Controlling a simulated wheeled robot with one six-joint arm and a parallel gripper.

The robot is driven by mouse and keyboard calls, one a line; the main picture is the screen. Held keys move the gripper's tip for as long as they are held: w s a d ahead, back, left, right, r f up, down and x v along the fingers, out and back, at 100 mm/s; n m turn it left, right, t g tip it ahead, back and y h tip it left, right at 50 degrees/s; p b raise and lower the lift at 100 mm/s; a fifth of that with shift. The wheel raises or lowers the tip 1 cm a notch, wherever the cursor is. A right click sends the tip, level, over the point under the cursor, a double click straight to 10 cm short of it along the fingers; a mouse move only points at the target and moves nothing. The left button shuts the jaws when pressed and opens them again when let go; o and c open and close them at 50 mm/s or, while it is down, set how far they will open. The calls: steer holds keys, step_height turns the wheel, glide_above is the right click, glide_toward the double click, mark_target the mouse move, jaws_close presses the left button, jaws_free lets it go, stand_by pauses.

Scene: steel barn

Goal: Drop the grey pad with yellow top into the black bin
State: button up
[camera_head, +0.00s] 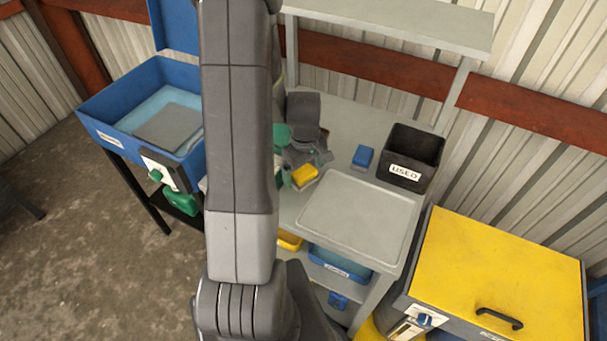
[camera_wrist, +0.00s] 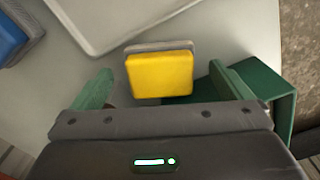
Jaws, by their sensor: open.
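In the wrist view the pad (camera_wrist: 160,74) lies ahead of and between the green fingers of my gripper (camera_wrist: 158,88), which are spread apart with nothing held. In the head view my arm hides part of my gripper (camera_head: 296,160). The black bin (camera_head: 414,174), labelled "USED", stands upright at the bench's back right. I cannot see its floor clearly.
A blue-topped pad (camera_head: 362,157) lies left of the bin; part of it shows in the wrist view (camera_wrist: 14,38). A shallow grey tray (camera_head: 352,222) covers the bench front. A green object (camera_wrist: 262,92) is beside the right finger. A yellow-lidded machine (camera_head: 500,270) stands at right.

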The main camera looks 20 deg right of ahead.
steer(key=shift+f, duration=1.15)
steer(key=c, duration=1.1)
steer(key=shift+r, duration=0.1)
steer(key=shift+c, duration=0.2)
